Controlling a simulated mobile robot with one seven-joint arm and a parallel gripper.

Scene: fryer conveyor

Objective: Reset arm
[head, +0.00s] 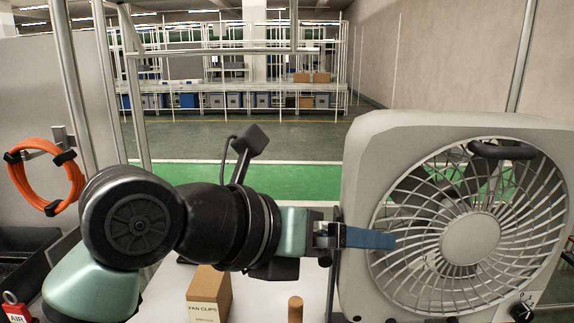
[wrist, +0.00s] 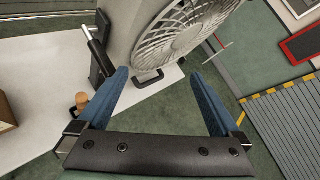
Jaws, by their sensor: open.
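My gripper (head: 368,238) reaches to the right across the head view, with its blue fingers in front of the left part of a large grey box fan (head: 362,150). In the wrist view my gripper (wrist: 158,80) has its two blue fingers spread wide apart with nothing between them. The fan also shows in the wrist view (wrist: 128,40), beyond the fingertips. I cannot tell for sure whether a finger touches the fan, but a gap seems to show in the wrist view. My arm is bent and held above the white table.
On the white table (head: 262,300) stand a cardboard box marked FAN CLIPS (head: 208,295) and a wooden peg (head: 295,309), both below my arm. An orange hose coil (head: 45,175) hangs at the left. A grey slatted surface with a yellow-black edge (wrist: 295,130) lies at the right.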

